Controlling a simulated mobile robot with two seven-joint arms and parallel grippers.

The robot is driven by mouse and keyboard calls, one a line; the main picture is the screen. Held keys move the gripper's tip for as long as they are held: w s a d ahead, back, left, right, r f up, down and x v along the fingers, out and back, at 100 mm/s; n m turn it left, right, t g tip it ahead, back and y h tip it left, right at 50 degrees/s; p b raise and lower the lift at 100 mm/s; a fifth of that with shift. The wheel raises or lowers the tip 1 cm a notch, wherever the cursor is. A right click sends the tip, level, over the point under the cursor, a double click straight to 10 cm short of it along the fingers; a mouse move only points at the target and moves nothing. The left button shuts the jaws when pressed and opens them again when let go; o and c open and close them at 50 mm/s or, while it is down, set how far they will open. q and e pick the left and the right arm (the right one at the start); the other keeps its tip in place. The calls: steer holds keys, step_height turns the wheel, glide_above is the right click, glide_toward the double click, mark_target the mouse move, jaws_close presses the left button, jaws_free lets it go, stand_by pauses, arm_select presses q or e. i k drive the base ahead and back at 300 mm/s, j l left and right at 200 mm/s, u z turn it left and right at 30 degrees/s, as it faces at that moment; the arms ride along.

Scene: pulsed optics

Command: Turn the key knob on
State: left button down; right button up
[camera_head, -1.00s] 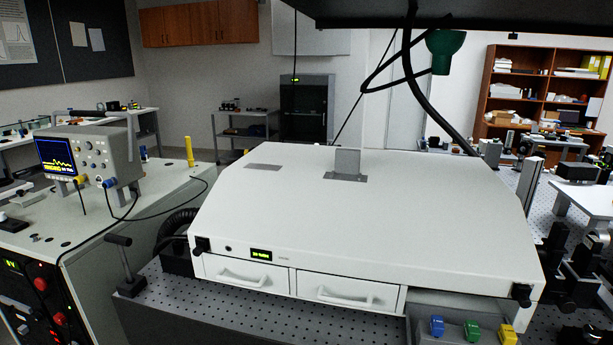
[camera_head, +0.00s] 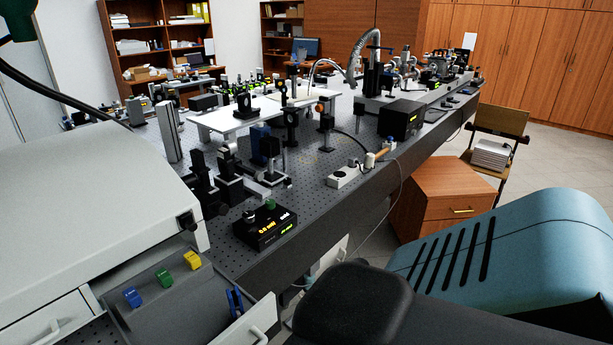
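I cannot make out a thing that is clearly the key knob. A small black control box (camera_head: 265,228) with a lit yellow display stands on the optical table's near edge. It has a grey knob (camera_head: 249,216) and a green knob (camera_head: 271,204) on top; neither can be told to be a key knob. A larger black box (camera_head: 400,119) with a small lit display stands farther right on the table; no knob on it is clear.
A white housing (camera_head: 90,210) stands at left. Beside it an open drawer (camera_head: 150,275) holds blue, green and yellow items. The dark perforated table (camera_head: 310,155) carries many optical mounts. A wooden cabinet (camera_head: 445,195) and chair (camera_head: 497,135) stand right, with open floor beyond.

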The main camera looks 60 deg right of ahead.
mark_target(248, 216)
steer(key=z, duration=1.5)
